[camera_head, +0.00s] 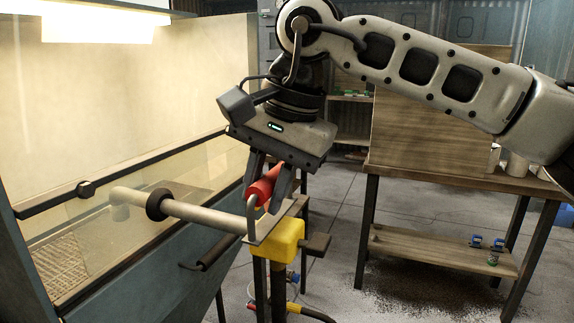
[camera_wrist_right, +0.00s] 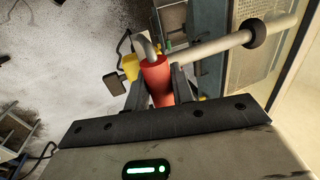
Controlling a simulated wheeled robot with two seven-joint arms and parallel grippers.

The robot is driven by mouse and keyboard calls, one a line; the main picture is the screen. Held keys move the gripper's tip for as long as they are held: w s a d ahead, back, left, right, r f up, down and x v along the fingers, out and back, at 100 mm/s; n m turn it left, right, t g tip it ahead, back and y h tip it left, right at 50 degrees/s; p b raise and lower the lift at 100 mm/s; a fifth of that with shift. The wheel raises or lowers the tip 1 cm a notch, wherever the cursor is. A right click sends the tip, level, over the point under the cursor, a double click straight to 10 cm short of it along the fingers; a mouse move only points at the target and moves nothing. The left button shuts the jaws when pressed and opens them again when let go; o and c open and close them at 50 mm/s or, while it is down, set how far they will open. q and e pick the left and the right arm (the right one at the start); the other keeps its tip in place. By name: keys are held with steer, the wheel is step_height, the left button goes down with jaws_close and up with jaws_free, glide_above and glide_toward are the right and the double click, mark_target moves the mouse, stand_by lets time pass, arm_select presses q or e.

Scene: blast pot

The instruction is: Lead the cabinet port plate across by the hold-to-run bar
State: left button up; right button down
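The hold-to-run bar appears to be the red grip (camera_head: 264,186) on a bent grey rod, standing at the edge of a thin grey plate (camera_head: 273,221), which I take for the port plate. My right gripper (camera_head: 268,185) points down over it, one finger on each side of the red grip. In the right wrist view the red grip (camera_wrist_right: 157,80) sits between the fingers (camera_wrist_right: 158,85), which look closed against its sides. A grey tube (camera_head: 195,213) with a black collar runs from the cabinet to the plate. My left gripper is not in view.
A yellow box (camera_head: 279,240) on a dark post is just below the plate. The glass-fronted blast cabinet (camera_head: 120,255) fills the left, with a black handle (camera_head: 210,252) low on its front. A wooden bench (camera_head: 450,180) stands at right. Dusty floor (camera_head: 405,215) lies between.

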mark_target(278, 169)
stand_by(0.3)
steer(key=shift+w+d+r+p, duration=0.15)
steer(key=shift+w+p, duration=0.25)
steer(key=shift+p, duration=0.05)
steer(key=shift+w+d+p, duration=0.25)
steer(key=shift+w+p, duration=0.2)
steer(key=shift+w, duration=0.1)
steer(key=shift+w+d+p, duration=0.2)
steer(key=shift+w+p, duration=0.2)
steer(key=shift+w, duration=0.15)
steer(key=shift+w+d, duration=0.2)
steer(key=shift+w, duration=0.2)
